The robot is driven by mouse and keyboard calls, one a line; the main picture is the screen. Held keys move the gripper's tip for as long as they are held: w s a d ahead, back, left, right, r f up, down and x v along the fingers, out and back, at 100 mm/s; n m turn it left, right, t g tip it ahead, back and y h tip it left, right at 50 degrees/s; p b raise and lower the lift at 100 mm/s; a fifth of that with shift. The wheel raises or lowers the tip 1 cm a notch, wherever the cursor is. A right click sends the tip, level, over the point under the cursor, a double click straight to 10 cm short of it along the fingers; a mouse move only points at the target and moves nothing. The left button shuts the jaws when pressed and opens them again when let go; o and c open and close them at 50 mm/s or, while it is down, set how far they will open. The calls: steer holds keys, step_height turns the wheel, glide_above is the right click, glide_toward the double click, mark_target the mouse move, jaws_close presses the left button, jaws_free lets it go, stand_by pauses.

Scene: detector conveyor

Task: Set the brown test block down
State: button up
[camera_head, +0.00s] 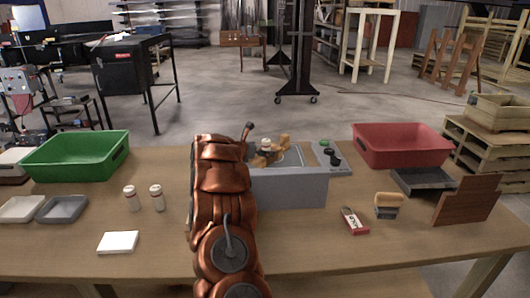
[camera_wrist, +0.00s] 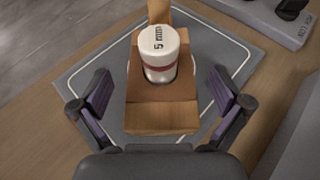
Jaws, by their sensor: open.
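A brown wooden block (camera_wrist: 162,117) rests on a grey mat with a white outline (camera_wrist: 112,72) in the wrist view. A white bottle with a red band (camera_wrist: 158,55) sits in the block's recess. My gripper (camera_wrist: 163,108) is open, with one finger on each side of the block and a visible gap on both sides. In the head view the block (camera_head: 268,158) shows only partly, behind a grey box wall (camera_head: 290,190), with the bottle's white top (camera_head: 266,143) above it. My copper arm hides the left side, and my fingers cannot be made out there.
A button panel (camera_head: 331,158) lies right of the mat. A red bin (camera_head: 402,146), dark tray (camera_head: 422,182), brown board (camera_head: 467,204), brush-like item (camera_head: 388,206) and red tag (camera_head: 354,221) stand right. A green bin (camera_head: 76,155), two bottles (camera_head: 144,198) and white pad (camera_head: 118,242) stand left.

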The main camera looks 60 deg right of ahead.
steer(key=b+v, duration=0.2)
steer(key=v, duration=0.7)
steer(key=shift+a, duration=0.2)
